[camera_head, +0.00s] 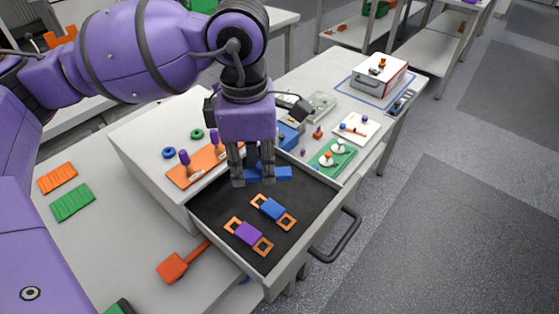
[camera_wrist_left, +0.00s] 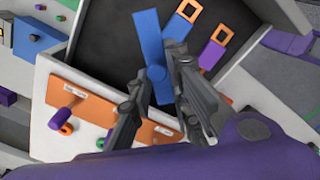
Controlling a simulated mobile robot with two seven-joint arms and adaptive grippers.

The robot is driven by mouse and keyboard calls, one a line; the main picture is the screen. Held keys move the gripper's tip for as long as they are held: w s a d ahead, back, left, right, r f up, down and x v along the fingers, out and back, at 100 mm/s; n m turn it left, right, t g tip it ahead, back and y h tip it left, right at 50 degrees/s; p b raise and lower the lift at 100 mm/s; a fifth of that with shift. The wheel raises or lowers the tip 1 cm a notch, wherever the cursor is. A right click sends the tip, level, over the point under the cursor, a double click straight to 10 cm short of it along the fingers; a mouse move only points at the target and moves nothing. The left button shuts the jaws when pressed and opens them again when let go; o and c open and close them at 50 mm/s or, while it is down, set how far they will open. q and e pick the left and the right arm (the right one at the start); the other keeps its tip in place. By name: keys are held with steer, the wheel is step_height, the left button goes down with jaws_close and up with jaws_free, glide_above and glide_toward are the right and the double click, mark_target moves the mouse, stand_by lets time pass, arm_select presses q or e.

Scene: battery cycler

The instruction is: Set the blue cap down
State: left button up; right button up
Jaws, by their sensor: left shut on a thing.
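My left gripper (camera_head: 252,180) points straight down over the open drawer, near its back edge. A long blue bar (camera_wrist_left: 148,30) runs out from this spot; I cannot tell whether cap and bar are one piece. In the left wrist view the gripper (camera_wrist_left: 160,78) has a finger on each side of the blue. The fingers hide part of it, and whether it touches the drawer floor is unclear. My right gripper is not in view.
The drawer (camera_head: 205,218) has a dark floor and a handle (camera_head: 335,236). It holds a blue piece (camera_head: 271,208) and a purple piece (camera_head: 247,233) with orange square ends. An orange board (camera_head: 183,176) with purple pegs lies on the cabinet top. Drawer floor near its left corner is bare.

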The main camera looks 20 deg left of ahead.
mark_target(261, 189)
arm_select(q)
steer(key=w+f, duration=0.1)
steer(key=f, duration=0.1)
steer(key=w+f, duration=0.2)
steer(key=shift+a, duration=0.15)
steer(key=shift+w+f, duration=0.1)
steer(key=shift+f, duration=1.55)
steer(key=shift+f, duration=0.2)
steer(key=o, duration=0.5)
steer(key=shift+o, duration=0.3)
steer(key=shift+r, duration=0.1)
step_height(261, 189, up, 12)
steer(key=shift+r, duration=0.2)
